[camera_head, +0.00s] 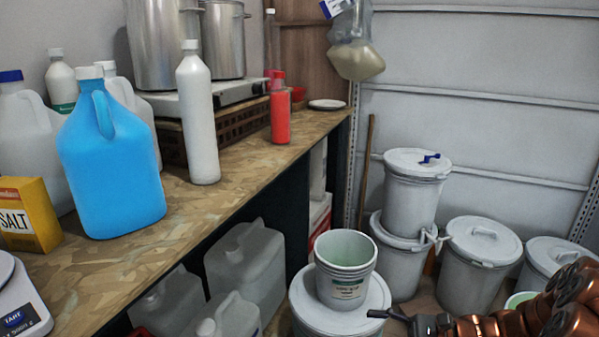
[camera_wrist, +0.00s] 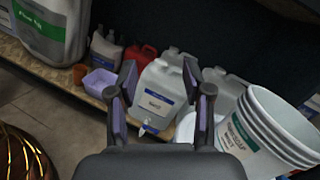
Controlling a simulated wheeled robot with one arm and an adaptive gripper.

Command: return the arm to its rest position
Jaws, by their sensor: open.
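My gripper (camera_wrist: 160,85) shows in the wrist view with its two fingers spread apart and nothing between them. In the head view my gripper (camera_head: 388,315) is at the bottom edge, just right of the white bucket, partly cut off by the frame. My copper-coloured arm (camera_head: 500,325) reaches in from the lower right corner. The white bucket (camera_head: 345,287) stands upright on a lidded drum (camera_head: 315,322). It also shows tilted in the wrist view (camera_wrist: 262,130), to the right of the fingers and apart from them.
Lidded white drums (camera_head: 480,255) stand along the back wall, two of them stacked. A wooden counter (camera_head: 235,165) on the left bears a blue jug (camera_head: 110,165) and other bottles. Plastic canisters (camera_head: 245,265) sit below it; one canister (camera_wrist: 158,95) appears beyond the fingers.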

